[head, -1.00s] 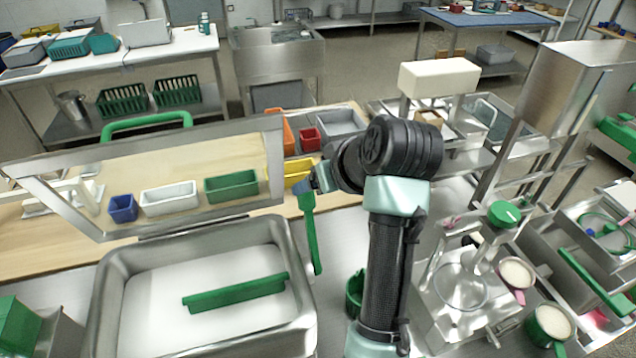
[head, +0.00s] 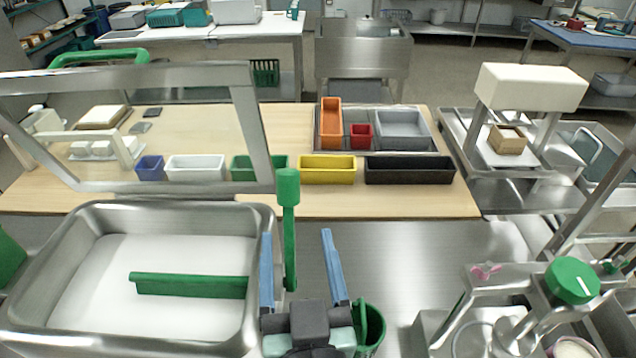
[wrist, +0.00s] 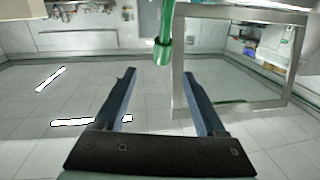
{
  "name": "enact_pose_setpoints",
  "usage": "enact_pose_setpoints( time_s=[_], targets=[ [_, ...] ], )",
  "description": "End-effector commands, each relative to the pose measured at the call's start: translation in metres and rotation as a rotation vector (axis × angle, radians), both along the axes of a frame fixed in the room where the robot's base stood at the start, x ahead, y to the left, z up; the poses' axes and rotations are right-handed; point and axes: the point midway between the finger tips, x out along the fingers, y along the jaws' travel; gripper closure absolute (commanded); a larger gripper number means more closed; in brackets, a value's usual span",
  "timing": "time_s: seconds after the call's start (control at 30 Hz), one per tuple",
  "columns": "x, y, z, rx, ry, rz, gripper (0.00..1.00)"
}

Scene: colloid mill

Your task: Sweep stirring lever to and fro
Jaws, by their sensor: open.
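The stirring lever is a green upright bar (head: 289,225) with a thicker grip at its top, standing just right of the steel vat. In the wrist view the green lever (wrist: 163,40) shows beyond the fingertips, near the middle of the gap. My gripper (head: 300,250) has its two blue fingers spread, with nothing between them that I can make out; it also shows open in the wrist view (wrist: 160,78). In the head view the lever appears between the fingers, nearer the left one, with no clear contact. A green paddle (head: 190,285) lies across the white contents of the vat (head: 150,210).
A raised clear framed lid (head: 250,125) stands behind the vat. Several coloured bins, including a yellow one (head: 327,170), line the wooden table. A green cup (head: 370,325) is close right of my gripper. A green-knobbed machine (head: 572,280) stands at right. Bare steel counter (head: 420,255) lies between.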

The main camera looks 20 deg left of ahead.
Motion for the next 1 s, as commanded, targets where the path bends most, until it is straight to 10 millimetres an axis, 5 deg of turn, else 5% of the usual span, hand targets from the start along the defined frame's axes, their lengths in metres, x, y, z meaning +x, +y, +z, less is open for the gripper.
enact_pose_setpoints(
  time_s=[0.37, 0.7, 1.0],
  targets=[
    [0.014, 0.009, 0.001, 0.01, -0.019, 0.0, 0.27],
    [0.074, 0.036, 0.005, 0.007, -0.014, -0.001, 0.27],
    [0.107, 0.051, 0.003, 0.008, -0.013, -0.001, 0.27]
  ],
)
